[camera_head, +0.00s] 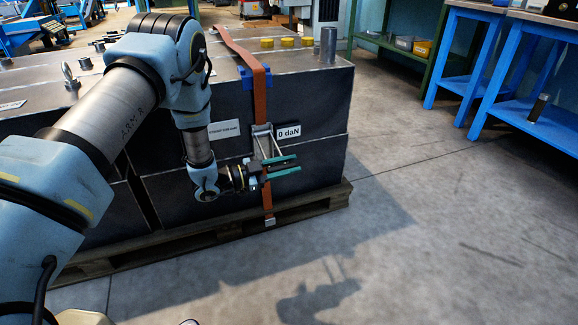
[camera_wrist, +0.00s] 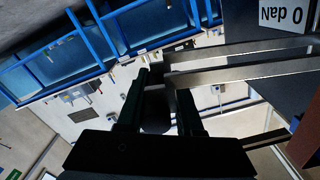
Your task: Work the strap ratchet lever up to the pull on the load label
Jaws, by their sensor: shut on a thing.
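The orange strap (camera_head: 260,96) runs over the dark crate and down its front face. The ratchet sits on the strap, and its lever (camera_head: 266,145) has two metal side bars standing out from the face. My gripper (camera_head: 284,167) is shut on the lever's outer end. In the wrist view my gripper (camera_wrist: 164,85) has its fingers on both sides of the lever's dark end, with the lever's silver bars (camera_wrist: 240,73) running off to the right. The load label (camera_head: 289,133) beside the ratchet reads "0 daN". It also shows upside down in the wrist view (camera_wrist: 283,15).
Another label (camera_head: 224,129), left of the strap, ends in "daN" and is partly hard to read. The crate stands on a wooden pallet (camera_head: 312,207). Blue benches (camera_head: 502,72) stand at the right. The floor (camera_head: 430,220) in front and to the right is clear.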

